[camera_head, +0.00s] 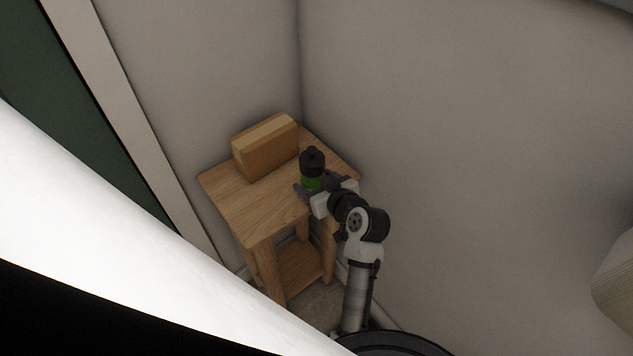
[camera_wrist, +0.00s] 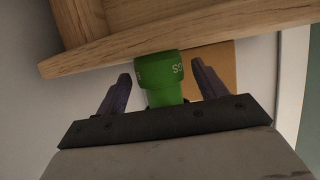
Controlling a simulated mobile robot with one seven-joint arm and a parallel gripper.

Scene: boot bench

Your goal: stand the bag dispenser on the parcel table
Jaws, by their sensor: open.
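The bag dispenser (camera_head: 312,162), with a green body and black top, is upright at the right part of the wooden parcel table (camera_head: 255,215). In the wrist view its green body (camera_wrist: 162,80) meets the line of the tabletop edge (camera_wrist: 170,38); the contact itself is hidden. My gripper (camera_head: 315,187) is open around the dispenser, one finger on each side. In the wrist view a gap shows between each finger and the green body.
A brown cardboard parcel (camera_head: 267,147) lies at the back of the tabletop, left of the dispenser. Walls (camera_head: 450,120) close in behind and to the right. The front left of the tabletop is bare. A lower shelf (camera_head: 300,273) shows under the table.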

